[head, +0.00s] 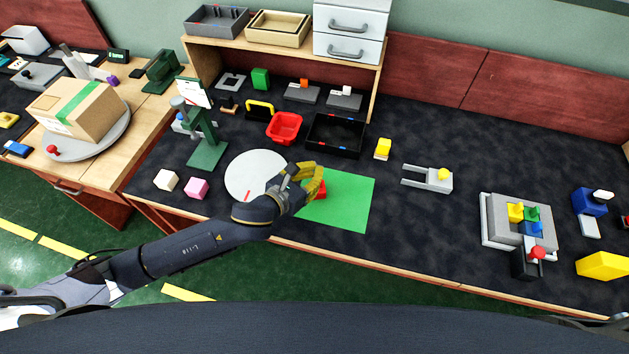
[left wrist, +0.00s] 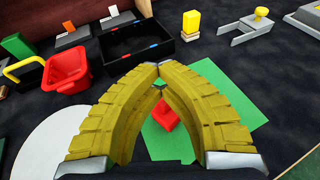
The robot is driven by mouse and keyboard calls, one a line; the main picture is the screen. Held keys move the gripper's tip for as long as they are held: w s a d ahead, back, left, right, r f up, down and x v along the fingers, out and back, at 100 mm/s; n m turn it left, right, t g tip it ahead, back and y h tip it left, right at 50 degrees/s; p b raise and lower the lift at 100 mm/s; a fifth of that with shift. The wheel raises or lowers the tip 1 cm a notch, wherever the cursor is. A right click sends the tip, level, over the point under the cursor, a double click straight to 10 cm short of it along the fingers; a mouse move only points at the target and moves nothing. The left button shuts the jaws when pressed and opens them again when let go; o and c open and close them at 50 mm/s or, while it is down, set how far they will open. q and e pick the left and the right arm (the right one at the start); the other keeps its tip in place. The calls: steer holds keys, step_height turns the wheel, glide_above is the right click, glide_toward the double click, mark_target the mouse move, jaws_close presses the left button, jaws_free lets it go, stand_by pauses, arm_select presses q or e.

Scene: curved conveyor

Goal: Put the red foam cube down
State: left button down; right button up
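The red foam cube (head: 321,188) is at the left part of the green mat (head: 345,208), partly hidden by my left gripper (head: 316,183). In the left wrist view, the cube (left wrist: 165,115) shows through the gap between the curved yellow fingers of the left gripper (left wrist: 158,68), over the green mat (left wrist: 232,118). The fingertips meet, with nothing visible between them. The cube appears below the fingers, apart from the tips; its underside is hidden. My right gripper is not in view.
A white round disc (head: 250,172) lies left of the mat. A red bin (head: 285,127) and a black tray (head: 335,136) stand behind it. A yellow block (head: 383,148) and a grey forked fixture (head: 430,178) are to the right.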

arm_select(q)
steer(key=shift+f, duration=2.2)
steer(key=shift+s+f, duration=0.25)
steer(key=shift+f, duration=0.4)
steer(key=c, duration=2.1)
jaws_free()
steer(key=o, duration=0.8)
steer(key=shift+w+r, duration=0.15)
steer(key=shift+r, duration=0.1)
steer(key=v, duration=1.2)
steer(key=shift+w+r, duration=0.15)
